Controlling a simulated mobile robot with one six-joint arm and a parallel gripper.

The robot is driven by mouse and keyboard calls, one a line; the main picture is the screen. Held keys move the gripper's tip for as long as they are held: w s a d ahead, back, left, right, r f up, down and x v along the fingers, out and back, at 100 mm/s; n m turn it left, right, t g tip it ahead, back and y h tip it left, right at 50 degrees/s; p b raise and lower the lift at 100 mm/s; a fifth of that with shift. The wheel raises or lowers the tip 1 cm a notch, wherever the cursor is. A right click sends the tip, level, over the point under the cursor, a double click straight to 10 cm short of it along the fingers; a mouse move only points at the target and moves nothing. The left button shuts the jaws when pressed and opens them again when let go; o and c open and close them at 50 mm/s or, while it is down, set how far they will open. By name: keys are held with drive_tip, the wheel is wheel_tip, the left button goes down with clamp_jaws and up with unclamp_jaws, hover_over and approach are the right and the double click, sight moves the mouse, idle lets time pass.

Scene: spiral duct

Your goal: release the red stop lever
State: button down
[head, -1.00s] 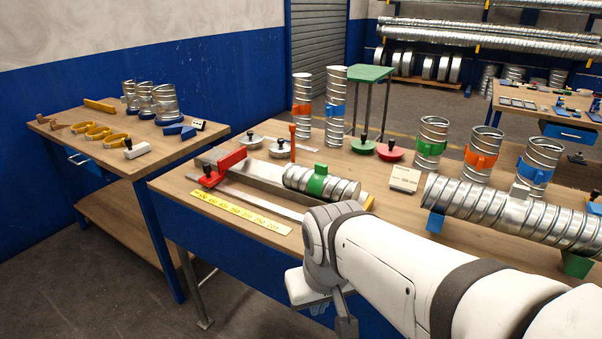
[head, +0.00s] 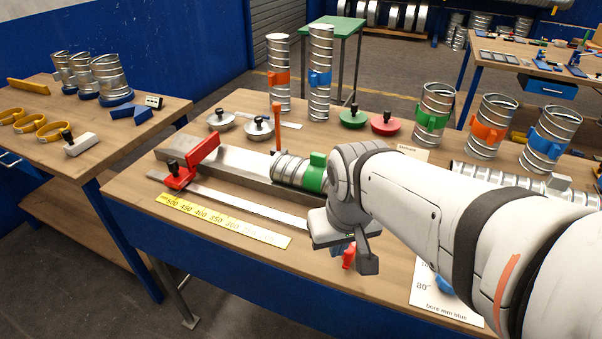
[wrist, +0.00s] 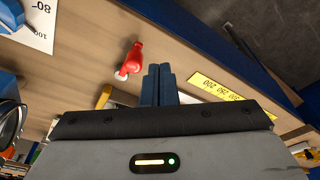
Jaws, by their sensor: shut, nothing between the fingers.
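A small red lever-like piece (head: 349,256) stands at the bench's front edge, just beside my gripper in the head view. It also shows in the wrist view (wrist: 131,58), left of the fingertips and apart from them, with a pale end. My gripper (wrist: 158,70) is shut and empty, its blue fingers side by side above the bench. In the head view my wrist hides most of the fingers. A red stop block (head: 190,163) with black knobs sits at the left end of the metal rail, well away from my gripper.
A duct piece with a green collar (head: 314,173) lies on the rail (head: 240,178) behind my wrist. A yellow scale strip (head: 222,221) lies at the bench front. A printed sheet (head: 450,302) lies right of my gripper. Upright ducts stand behind.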

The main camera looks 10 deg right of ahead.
drive_tip(key=w+a+r+n+g+h+p, duration=0.1)
drive_tip(key=w+n+g+p, duration=0.2)
drive_tip(key=w, duration=0.3)
drive_tip(key=w+a+r+n+g+h+p, duration=0.1)
drive_tip(key=w+a+r+n+g+p, duration=0.1)
drive_tip(key=w+n+p, duration=0.2)
drive_tip(key=w, duration=0.3)
drive_tip(key=shift+n+g+h, duration=0.3)
drive_tip(key=shift+g+h, duration=0.1)
drive_tip(key=shift+f, duration=0.1)
drive_tip(key=p+x, duration=0.1)
drive_tip(key=x, duration=0.9)
drive_tip(key=shift+s, duration=0.1)
drive_tip(key=s+d+p, duration=0.1)
drive_tip(key=s+d, duration=0.1)
drive_tip(key=shift+s, duration=0.3)
drive_tip(key=shift+s+d, duration=0.15)
drive_tip(key=shift+d, duration=0.1)
